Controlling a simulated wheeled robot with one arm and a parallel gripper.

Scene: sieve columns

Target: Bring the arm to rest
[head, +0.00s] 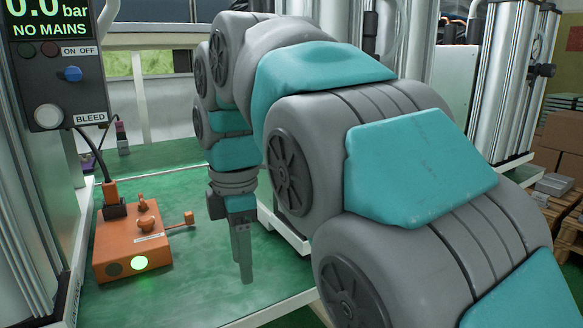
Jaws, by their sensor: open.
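My arm, grey with teal covers, reaches from the lower right up and over to the middle of the view. It bends down so that my gripper (243,258) points at the green bench top (190,290). The gripper is seen nearly side-on, its fingers overlapping, with nothing visible between them. It hangs just right of an orange box (115,243) and appears apart from it. I cannot tell how far the fingertips are above the bench.
A control panel (60,60) reading "0.0 bar NO MAINS" stands at upper left. Metal columns (510,80) stand at right. Boxes (562,135) sit on a pallet at far right.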

